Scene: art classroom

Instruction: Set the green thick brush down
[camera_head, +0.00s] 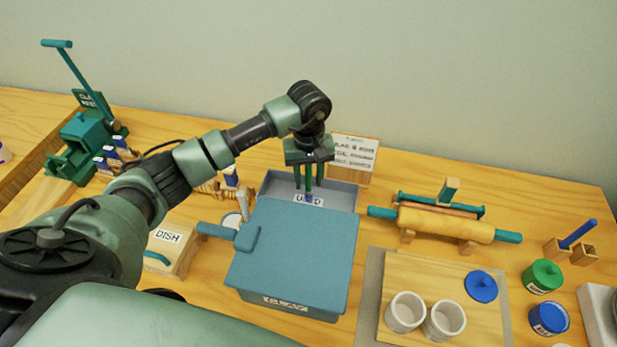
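My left gripper (309,178) points down over the back part of a grey tray (340,192) labelled USED. A green upright brush (308,181) with a blue-purple tip shows between its two fingers. The tip is in front of the USED label; I cannot tell whether it touches the tray. The fingers look a little apart from the brush, but their contact is not clear. My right gripper is not in view.
A blue lidded CLAY box (295,255) stands in front of the tray. A rolling pin (445,223) on a stand, two white cups (443,321), and green (543,275) and blue (548,319) pots are to the right. A DISH box (170,245) is left.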

